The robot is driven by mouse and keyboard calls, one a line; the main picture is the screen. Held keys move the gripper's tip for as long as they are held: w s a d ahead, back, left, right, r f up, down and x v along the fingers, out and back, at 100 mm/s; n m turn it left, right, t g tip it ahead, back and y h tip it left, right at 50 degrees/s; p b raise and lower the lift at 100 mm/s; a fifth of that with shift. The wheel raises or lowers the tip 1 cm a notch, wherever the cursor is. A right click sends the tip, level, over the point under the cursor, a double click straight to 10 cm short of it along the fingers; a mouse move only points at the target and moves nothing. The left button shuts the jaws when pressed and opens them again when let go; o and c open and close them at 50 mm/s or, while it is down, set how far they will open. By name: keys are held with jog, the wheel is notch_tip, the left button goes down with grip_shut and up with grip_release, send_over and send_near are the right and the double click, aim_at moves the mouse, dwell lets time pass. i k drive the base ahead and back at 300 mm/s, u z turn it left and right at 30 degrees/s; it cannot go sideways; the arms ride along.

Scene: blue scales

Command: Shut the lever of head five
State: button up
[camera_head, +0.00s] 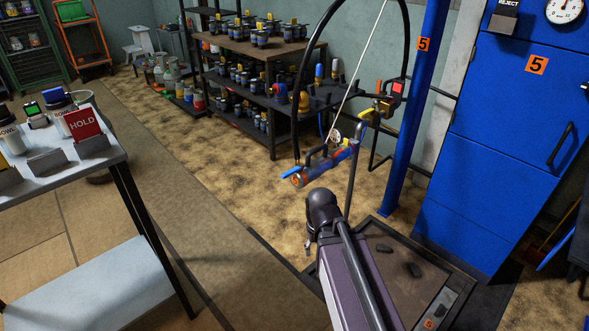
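Head five appears to be the blue and orange filling head (325,167) hanging beside the blue post marked 5. It has a round gauge (335,136), a dark handle on top and a bright blue lever (291,173) at its left end. The lever sticks out to the left, roughly in line with the body. My arm rises from the bottom centre to a dark joint just below the head, apart from it. A small piece at the joint's lower left may be part of my gripper (308,246). Its fingers cannot be made out.
The blue post (418,90) and blue cabinet (495,130) stand at right. A yellow-handled valve (368,114) is behind the head. Shelves (250,50) of small cylinders are at the back. Floor between is clear.

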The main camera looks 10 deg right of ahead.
aim_at(300, 167)
jog(key=z, duration=0.75)
jog(key=k, duration=0.9)
jog(key=u, duration=0.65)
jog(key=i, duration=1.05)
